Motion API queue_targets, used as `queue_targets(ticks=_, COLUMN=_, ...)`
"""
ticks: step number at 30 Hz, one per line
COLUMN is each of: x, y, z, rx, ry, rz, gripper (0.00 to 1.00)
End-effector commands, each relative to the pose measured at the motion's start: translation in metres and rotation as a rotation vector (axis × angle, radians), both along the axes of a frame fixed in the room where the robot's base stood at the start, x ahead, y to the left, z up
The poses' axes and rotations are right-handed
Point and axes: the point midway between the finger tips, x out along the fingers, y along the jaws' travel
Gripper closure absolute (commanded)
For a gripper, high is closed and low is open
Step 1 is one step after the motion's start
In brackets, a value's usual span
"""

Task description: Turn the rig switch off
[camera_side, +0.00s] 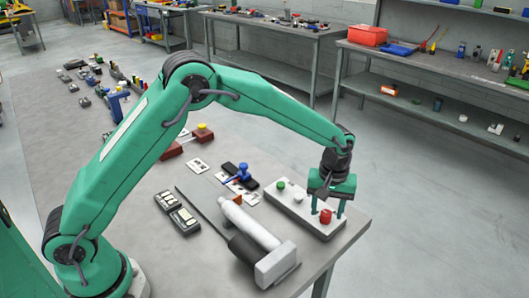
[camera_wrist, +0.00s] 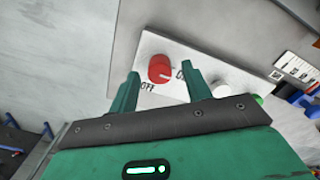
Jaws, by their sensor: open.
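The rig switch is a red round knob (camera_side: 325,216) at the near end of a pale panel box (camera_side: 296,213). In the wrist view the red knob (camera_wrist: 159,68) stands on the white panel (camera_wrist: 205,67). A short white mark on the knob points right, towards a label partly hidden by a finger, of which an O shows. The OFF label lies below the knob. My gripper (camera_side: 325,205) is open and points down over the knob. In the wrist view my gripper's fingers (camera_wrist: 160,76) appear on either side of the knob; contact is not visible.
On the same panel are a green button (camera_side: 281,185) and a white one (camera_side: 298,197). A grey-white cylindrical tool (camera_side: 249,222) lies left of the panel. The table's edge is close on the right.

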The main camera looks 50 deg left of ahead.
Motion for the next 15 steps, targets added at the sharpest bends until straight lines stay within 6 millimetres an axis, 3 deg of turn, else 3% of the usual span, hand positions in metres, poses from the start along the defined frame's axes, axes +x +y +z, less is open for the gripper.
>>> queue_targets(ticks=12, x=0.0, y=0.0, z=-0.0067, rx=0.0, ry=-0.001, rz=0.0, gripper=0.51)
queue_targets(ticks=15, x=0.0, y=0.0, z=-0.0066, rx=0.0, ry=-0.001, rz=0.0, gripper=0.71)
